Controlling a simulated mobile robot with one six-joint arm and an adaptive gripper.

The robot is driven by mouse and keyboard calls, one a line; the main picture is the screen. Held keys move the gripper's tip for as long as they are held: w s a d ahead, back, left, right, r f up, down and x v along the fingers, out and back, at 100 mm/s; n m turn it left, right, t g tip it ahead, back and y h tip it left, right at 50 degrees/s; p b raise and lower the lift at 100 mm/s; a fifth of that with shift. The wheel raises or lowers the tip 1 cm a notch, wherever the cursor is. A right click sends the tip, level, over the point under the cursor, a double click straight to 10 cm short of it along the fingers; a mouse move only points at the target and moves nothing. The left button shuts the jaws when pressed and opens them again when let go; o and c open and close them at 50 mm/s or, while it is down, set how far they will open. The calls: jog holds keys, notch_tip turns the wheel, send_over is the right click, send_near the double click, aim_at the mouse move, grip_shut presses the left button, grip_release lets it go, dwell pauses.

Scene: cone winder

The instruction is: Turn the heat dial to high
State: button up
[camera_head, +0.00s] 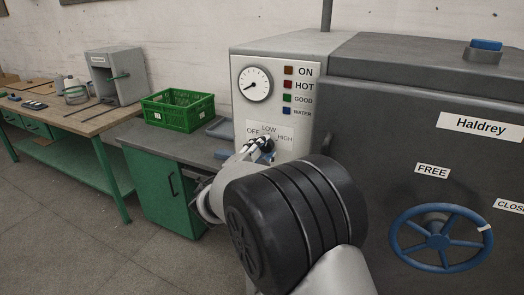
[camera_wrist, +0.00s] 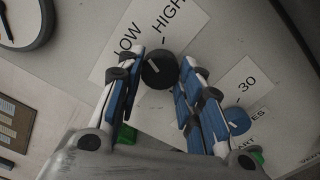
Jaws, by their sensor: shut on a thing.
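The heat dial (camera_wrist: 160,72) is a round black knob with a short white mark on its face. In the wrist view the mark lies on the upper-left part of the knob, and I cannot tell exactly which setting it points at. The LOW and HIGH labels (camera_wrist: 166,24) stand above the knob there. In the head view the dial's label plate (camera_head: 283,129) reads OFF, LOW and HIGH, and my wrist partly covers the dial. My gripper (camera_head: 263,147) is at the panel, its blue-padded fingers (camera_wrist: 161,66) on either side of the knob and shut on it.
A pressure gauge (camera_head: 254,84) and a column of lamps (camera_head: 288,85) sit above the dial. A blue-topped knob (camera_wrist: 237,121) by a 30 label is close to my right finger. A blue handwheel (camera_head: 438,241) is at right, a green crate (camera_head: 178,109) at left.

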jog(key=m, duration=0.4)
jog(key=shift+m, duration=2.2)
jog(key=o, duration=1.1)
jog(key=shift+c, duration=0.2)
jog(key=v, duration=1.2)
jog(key=shift+r, duration=0.1)
